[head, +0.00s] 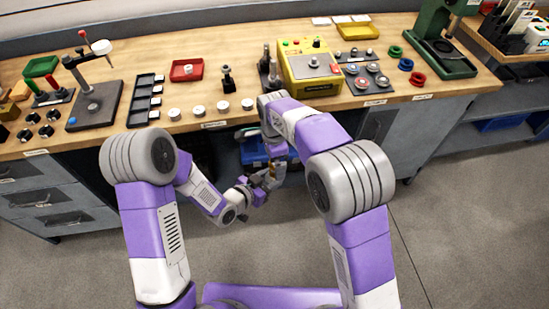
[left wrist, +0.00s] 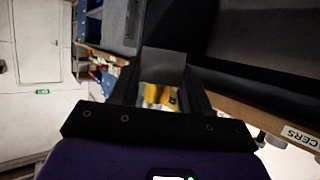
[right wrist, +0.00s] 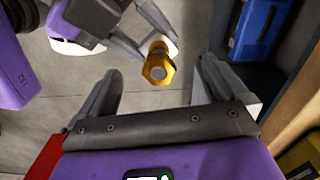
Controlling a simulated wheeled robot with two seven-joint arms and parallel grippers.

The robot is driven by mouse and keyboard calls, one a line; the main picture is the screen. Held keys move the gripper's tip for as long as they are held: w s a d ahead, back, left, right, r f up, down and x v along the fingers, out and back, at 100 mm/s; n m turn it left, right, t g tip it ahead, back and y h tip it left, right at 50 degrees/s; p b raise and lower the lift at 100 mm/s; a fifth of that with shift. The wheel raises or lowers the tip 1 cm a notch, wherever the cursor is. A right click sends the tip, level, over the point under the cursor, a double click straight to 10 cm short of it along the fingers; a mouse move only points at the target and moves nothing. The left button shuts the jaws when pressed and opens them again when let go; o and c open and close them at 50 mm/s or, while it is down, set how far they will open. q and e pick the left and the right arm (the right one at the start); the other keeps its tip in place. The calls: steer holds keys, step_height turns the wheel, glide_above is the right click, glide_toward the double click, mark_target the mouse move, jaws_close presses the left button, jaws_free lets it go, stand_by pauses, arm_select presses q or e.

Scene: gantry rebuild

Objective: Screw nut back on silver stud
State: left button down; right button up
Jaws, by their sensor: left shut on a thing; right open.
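In the right wrist view a brass hexagonal piece (right wrist: 158,68) with a round grey centre faces me at the left gripper's fingers. I cannot tell whether that centre is the silver stud's end or a hole. More brass shows behind it. My right gripper (right wrist: 158,80) is open and empty, its fingers spread either side of the brass piece in the picture, apart from it. In the head view both hands are low in front of the bench, partly hidden by my right arm.
The wooden bench (head: 330,112) holds a yellow control box (head: 308,72), a red tray (head: 187,70), a black compartment tray (head: 145,100), several white discs and a green press (head: 440,45). A blue bin (right wrist: 258,25) sits under the bench. The floor in front is clear.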

steer(key=n, duration=1.2)
steer(key=c, duration=1.8)
steer(key=shift+o, duration=0.2)
steer(key=m, duration=1.3)
steer(key=shift+m, duration=0.3)
steer(key=o, duration=1.8)
steer(key=shift+c, duration=0.2)
steer(key=shift+r, duration=4)
